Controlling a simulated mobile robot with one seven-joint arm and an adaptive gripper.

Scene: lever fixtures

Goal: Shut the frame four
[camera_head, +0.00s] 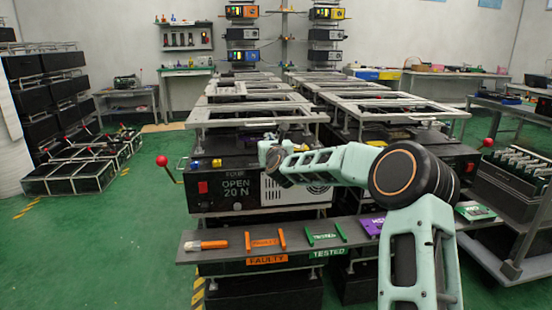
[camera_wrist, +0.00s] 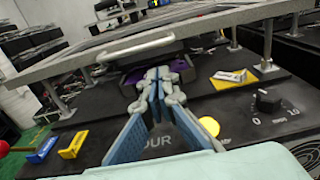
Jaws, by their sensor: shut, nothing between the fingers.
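Frame four is a grey metal frame (camera_head: 225,120) above the black box labelled FOUR, OPEN 20 N (camera_head: 236,190). In the wrist view the frame's bar (camera_wrist: 215,24) crosses the top, with a pale handle (camera_wrist: 140,47) along its front edge. The frame stands over the box top on thin posts; I cannot tell its exact angle. My gripper (camera_wrist: 158,85) is shut and empty, with blue pads. It points over the box top, just below the handle in the picture, in front of a purple part (camera_wrist: 140,76). Contact with the frame cannot be told.
A red-knobbed lever (camera_head: 162,161) stands left of the box. Blue (camera_wrist: 42,150) and yellow (camera_wrist: 73,145) blocks and a black dial (camera_wrist: 268,101) sit on the box's front. A shelf with tools (camera_head: 220,256) runs before it. Green floor is open at left.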

